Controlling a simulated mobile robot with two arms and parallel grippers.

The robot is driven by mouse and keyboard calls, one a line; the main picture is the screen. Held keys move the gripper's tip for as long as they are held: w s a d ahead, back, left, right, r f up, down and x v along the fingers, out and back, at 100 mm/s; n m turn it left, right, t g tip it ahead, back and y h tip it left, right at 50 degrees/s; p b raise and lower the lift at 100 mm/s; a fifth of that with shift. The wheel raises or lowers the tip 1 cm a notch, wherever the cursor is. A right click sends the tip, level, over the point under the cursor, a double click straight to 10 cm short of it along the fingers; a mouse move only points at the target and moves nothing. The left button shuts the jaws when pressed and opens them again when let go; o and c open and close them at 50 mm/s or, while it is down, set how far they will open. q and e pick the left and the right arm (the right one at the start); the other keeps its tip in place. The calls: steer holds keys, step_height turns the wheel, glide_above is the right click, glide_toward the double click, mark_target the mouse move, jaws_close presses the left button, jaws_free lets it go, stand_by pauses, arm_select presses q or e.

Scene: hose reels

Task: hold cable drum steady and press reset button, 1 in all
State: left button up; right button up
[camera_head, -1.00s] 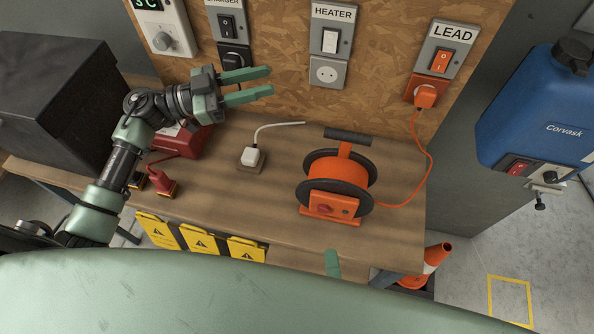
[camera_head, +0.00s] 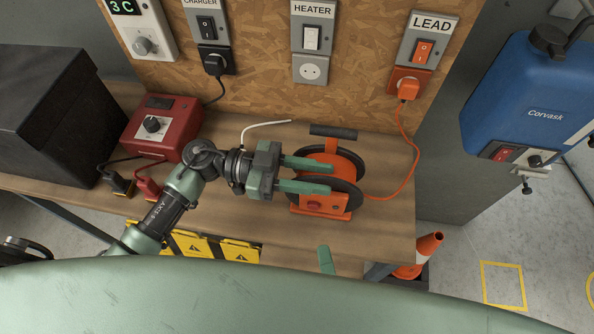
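The orange cable drum (camera_head: 346,168) with black rims and a black top handle stands upright on the wooden bench. Its orange front panel carries a red reset button (camera_head: 313,205). My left gripper (camera_head: 330,178) is open, its two green fingers pointing right across the left side of the drum. I cannot tell whether the fingers touch it. Of my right gripper (camera_head: 326,260), only one green fingertip shows at the bench's front edge, below the drum; the rest is hidden behind my body.
An orange cord runs from the drum to the LEAD socket (camera_head: 409,86). A red box (camera_head: 163,127) and a dark case (camera_head: 50,105) stand left. A blue tank (camera_head: 525,110) hangs right. Bench right of the drum is mostly clear.

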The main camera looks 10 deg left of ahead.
arm_select(q)
steer(key=shift+d, duration=0.85)
jaws_close()
arm_select(e)
steer(key=shift+c, duration=0.3)
stand_by(0.5)
jaws_close()
stand_by(1.6)
